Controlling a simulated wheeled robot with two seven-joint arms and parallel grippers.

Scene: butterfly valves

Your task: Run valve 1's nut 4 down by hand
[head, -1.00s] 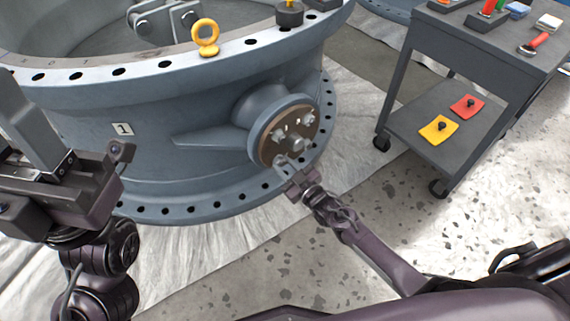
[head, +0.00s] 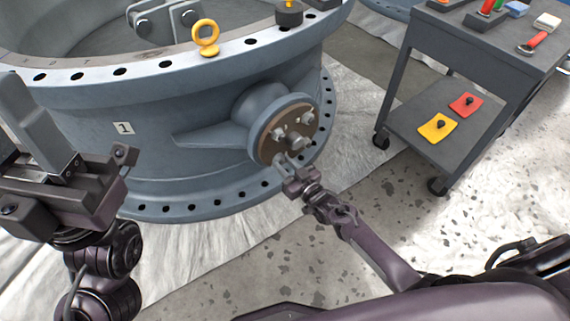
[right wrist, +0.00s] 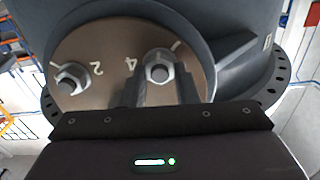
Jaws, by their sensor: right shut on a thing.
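Valve 1 (head: 150,150) is a large blue-grey ring body with a "1" label (head: 124,128). A round plate (head: 268,142) with several nuts faces me on its side boss. In the right wrist view, nut 4 (right wrist: 159,69) sits beside the engraved 4, with nut 2 (right wrist: 72,78) to its left. My right gripper (head: 279,161) reaches the plate's lower edge; in the right wrist view its fingers (right wrist: 158,92) are shut on nut 4, partly covering it. My left gripper (head: 40,130) is raised at the left, away from the plate; its jaw gap is unclear.
A yellow lifting eye (head: 206,38) stands on the valve's top flange. A dark cart (head: 415,60) at the right carries tools on top and a yellow pad (head: 438,127) and red pad (head: 466,105) below. Open floor lies between cart and valve.

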